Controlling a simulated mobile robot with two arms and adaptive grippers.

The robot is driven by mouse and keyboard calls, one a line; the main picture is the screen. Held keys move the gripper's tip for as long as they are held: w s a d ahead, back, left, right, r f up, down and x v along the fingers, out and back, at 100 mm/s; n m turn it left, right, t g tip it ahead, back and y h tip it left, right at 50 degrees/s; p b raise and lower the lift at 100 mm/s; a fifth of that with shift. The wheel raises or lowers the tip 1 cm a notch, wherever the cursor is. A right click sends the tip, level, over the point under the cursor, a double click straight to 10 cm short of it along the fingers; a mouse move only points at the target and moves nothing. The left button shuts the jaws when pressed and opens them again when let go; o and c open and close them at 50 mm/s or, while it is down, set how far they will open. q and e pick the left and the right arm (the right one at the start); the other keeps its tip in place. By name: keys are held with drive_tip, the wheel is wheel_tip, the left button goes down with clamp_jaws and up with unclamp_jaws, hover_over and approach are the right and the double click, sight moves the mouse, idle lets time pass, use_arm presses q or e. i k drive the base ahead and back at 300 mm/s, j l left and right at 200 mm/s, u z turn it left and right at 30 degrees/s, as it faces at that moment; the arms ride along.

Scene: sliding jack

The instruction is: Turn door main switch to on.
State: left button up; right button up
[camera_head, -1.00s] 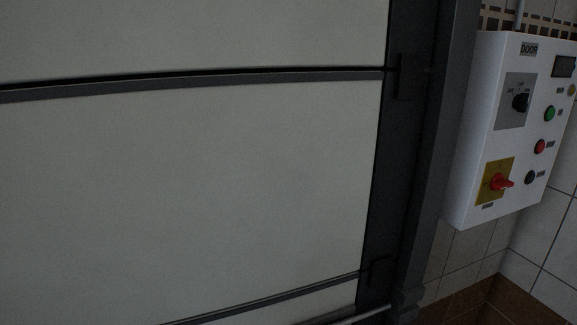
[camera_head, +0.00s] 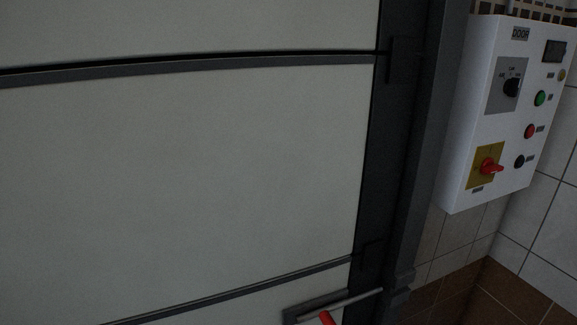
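The white door control box (camera_head: 458,120) hangs on the tiled wall at the right. Its main switch, a red rotary handle (camera_head: 490,167) on a yellow plate (camera_head: 476,178), sits at the box's lower left. The handle points roughly to the right and slightly down in the picture; its label is too small to read. The large pale sectional door (camera_head: 190,170) fills the left and middle. Neither of my grippers is in view.
The box also carries a black selector knob (camera_head: 511,88), a green button (camera_head: 540,98), a red button (camera_head: 530,131) and a black button (camera_head: 519,161). A dark door frame post (camera_head: 415,150) stands left of the box. A red-gripped metal handle (camera_head: 327,318) shows at the bottom edge.

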sight(488, 166)
drive_tip(key=z, duration=1.25)
